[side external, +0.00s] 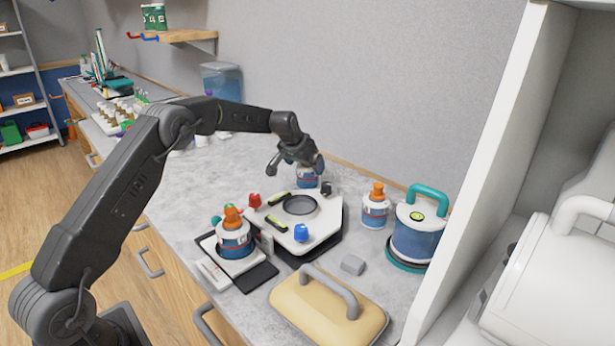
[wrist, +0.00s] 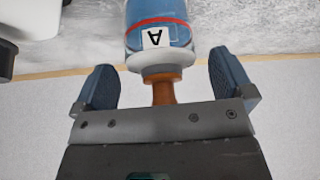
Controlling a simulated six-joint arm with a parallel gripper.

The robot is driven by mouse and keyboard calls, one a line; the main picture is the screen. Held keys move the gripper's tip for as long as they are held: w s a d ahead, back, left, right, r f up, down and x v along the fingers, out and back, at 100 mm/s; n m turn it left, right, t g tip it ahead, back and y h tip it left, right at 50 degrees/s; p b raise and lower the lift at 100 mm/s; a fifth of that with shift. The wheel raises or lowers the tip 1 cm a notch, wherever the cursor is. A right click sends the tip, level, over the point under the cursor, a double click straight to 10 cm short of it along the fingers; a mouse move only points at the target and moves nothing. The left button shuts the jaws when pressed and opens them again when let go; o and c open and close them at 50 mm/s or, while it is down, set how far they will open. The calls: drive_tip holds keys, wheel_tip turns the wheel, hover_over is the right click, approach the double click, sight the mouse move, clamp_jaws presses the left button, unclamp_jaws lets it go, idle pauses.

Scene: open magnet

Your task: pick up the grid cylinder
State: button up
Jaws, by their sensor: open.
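A blue canister (side external: 307,181) with a white collar stands at the back of the bench, under my gripper (side external: 297,160). My gripper (wrist: 163,62) is open, with one finger on each side of the collar and a visible gap at both sides. Similar canisters with orange tops stand at the right (side external: 375,208) and on a dark pad (side external: 234,242) at the front left. I cannot tell by a marking which one is the grid cylinder.
A white hexagonal plate (side external: 325,228) with a round ring and coloured knobs lies in front of my gripper. A large teal-handled vessel (side external: 415,236) stands right, a tan handled block (side external: 310,308) in front. A wall rises close behind.

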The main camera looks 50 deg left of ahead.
drive_tip(key=shift+w+f, duration=0.35)
drive_tip(key=shift+f, duration=0.25)
drive_tip(key=shift+c, duration=0.4)
drive_tip(key=shift+r, duration=0.1)
drive_tip(key=c, duration=1.1)
